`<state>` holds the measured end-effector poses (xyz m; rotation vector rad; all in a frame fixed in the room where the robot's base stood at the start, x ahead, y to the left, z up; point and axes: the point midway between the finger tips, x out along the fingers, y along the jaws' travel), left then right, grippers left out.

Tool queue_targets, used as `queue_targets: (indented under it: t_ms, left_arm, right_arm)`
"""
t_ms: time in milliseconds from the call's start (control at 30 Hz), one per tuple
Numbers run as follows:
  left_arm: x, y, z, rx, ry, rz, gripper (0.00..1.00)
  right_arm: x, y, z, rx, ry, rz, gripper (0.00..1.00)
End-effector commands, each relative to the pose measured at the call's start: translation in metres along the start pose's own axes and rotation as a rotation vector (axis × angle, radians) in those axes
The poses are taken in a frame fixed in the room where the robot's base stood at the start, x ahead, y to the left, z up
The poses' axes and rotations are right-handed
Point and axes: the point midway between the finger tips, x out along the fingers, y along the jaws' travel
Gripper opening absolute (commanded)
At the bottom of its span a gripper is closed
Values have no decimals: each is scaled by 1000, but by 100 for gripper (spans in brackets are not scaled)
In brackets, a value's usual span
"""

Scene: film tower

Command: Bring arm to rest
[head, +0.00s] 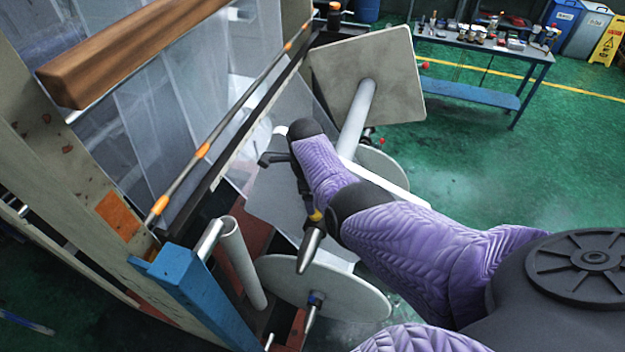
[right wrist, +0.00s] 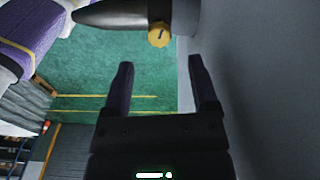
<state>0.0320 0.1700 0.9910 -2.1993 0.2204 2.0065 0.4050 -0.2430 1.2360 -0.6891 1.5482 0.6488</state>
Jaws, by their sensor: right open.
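My right arm (head: 420,240), in a purple sleeve, reaches in from the lower right of the head view over the film tower. My right gripper (head: 268,158) is partly hidden there by the wrist. The right wrist view shows the gripper (right wrist: 160,63) with its two dark fingers apart and nothing between them. A dark, pointed spindle end (head: 311,248) with a yellow knob sits below the wrist. It also shows close beyond the fingers in the right wrist view (right wrist: 115,14). My left gripper is out of view.
Film sheets (head: 190,75) hang in the tower frame (head: 60,170) at left. A square plate (head: 385,75), a round disc (head: 325,288) and a tube (head: 240,260) are near my arm. A grey surface (right wrist: 255,80) lies right of the fingers. The workbench (head: 480,45) stands beyond open green floor.

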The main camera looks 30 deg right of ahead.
Motion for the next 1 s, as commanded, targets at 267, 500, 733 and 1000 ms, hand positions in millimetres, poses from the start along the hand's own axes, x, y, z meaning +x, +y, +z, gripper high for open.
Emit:
queue_targets:
  t_ms: [267,500,733,1000]
  left_arm:
    - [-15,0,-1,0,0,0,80]
    - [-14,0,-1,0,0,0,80]
    - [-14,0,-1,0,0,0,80]
    - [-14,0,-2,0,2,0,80]
  right_arm:
    - [-44,0,0,1,-1,0,76]
    - [-44,0,0,1,0,1,76]
    - [-41,1,-3,-24,4,-6,76]
    - [0,53,-55,-884,110,-184,76]
